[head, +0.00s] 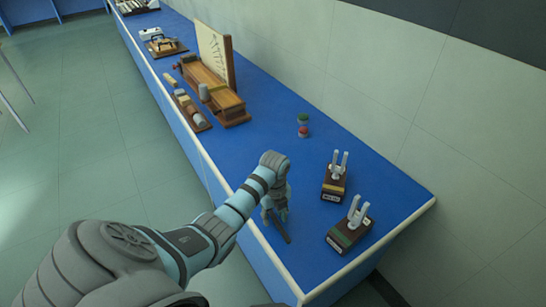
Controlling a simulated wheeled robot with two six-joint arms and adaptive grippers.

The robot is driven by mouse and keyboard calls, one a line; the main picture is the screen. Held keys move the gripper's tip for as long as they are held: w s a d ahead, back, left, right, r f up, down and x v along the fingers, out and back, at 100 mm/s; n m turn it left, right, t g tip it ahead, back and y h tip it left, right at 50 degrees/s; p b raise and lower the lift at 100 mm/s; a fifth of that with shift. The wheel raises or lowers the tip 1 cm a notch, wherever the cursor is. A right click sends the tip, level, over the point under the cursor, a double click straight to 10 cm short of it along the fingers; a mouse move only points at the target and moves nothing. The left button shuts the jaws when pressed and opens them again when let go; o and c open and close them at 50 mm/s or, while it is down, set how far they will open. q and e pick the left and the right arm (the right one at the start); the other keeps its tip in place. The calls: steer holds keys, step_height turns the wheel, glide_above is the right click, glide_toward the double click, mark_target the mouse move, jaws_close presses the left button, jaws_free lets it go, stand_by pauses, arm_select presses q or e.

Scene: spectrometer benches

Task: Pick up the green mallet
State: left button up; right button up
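My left gripper (275,212) is low over the near part of the blue bench and points down. A thin dark rod (283,233) shows at its fingertips; I cannot tell whether it is a mallet's handle, or whether the fingers hold it. No green mallet head shows clearly. A small upright item with a green top (303,118) and a red part below stands on the bench, beyond the gripper and to its right; it is too small to name surely. My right gripper is not in view.
Two dark wooden boxes with pale two-pronged forks, one with a yellow band (333,186) and one with a green band (348,237), stand right of the gripper. A wooden apparatus (215,92) is farther back. The blue bench (240,150) has free room between; a wall borders its right.

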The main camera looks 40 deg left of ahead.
arm_select(q)
steer(key=shift+w+r, duration=0.1)
steer(key=shift+c, duration=0.3)
jaws_close()
steer(key=shift+r+p, duration=0.15)
steer(key=shift+p, duration=0.2)
